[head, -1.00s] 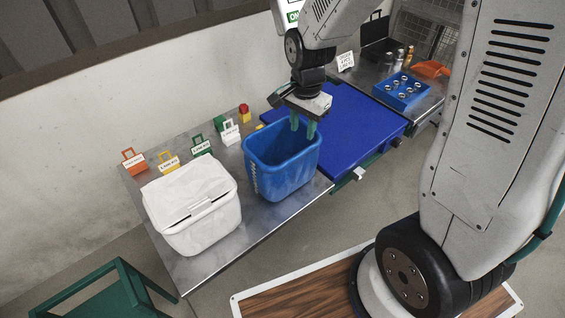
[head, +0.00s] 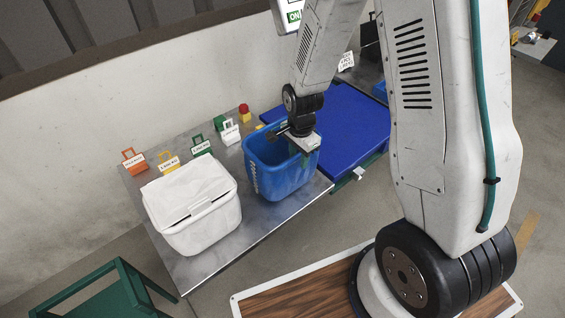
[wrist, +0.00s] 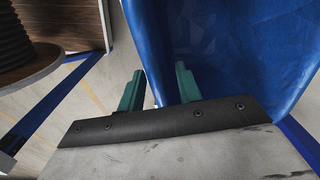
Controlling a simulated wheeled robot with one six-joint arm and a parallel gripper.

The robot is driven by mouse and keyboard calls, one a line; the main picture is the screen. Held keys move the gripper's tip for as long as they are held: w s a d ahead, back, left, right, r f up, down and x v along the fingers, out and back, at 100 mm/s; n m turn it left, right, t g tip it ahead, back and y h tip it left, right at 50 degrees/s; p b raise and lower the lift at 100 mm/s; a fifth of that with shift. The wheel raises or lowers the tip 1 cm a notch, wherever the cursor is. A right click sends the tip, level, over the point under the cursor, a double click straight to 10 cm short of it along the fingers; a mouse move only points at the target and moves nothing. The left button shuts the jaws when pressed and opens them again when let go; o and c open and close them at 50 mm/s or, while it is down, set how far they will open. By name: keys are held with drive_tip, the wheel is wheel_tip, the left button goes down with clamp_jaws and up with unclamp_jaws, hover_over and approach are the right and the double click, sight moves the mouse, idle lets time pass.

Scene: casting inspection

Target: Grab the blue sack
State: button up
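No plain sack shows; the blue thing here is an open-topped blue tub (head: 279,178) on the metal table, beside a white lidded tub. My gripper (head: 302,156) is over the tub's right rim in the head view, pointing down. In the wrist view the two green fingers of my gripper (wrist: 160,78) are apart. The blue tub (wrist: 245,50) has its edge running between them, one finger outside and the other over the inside. I cannot tell whether either finger touches the wall. The tub stands upright, and its floor is mostly hidden in the head view.
The white tub (head: 196,210) stands to the left on the metal table (head: 262,220). Small tagged holders line the back edge, with a red-topped item (head: 244,109) near them. A blue mat (head: 335,130) lies to the right. A green stool (head: 110,295) is at lower left.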

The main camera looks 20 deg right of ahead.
clamp_jaws()
drive_tip(key=shift+r, duration=0.1)
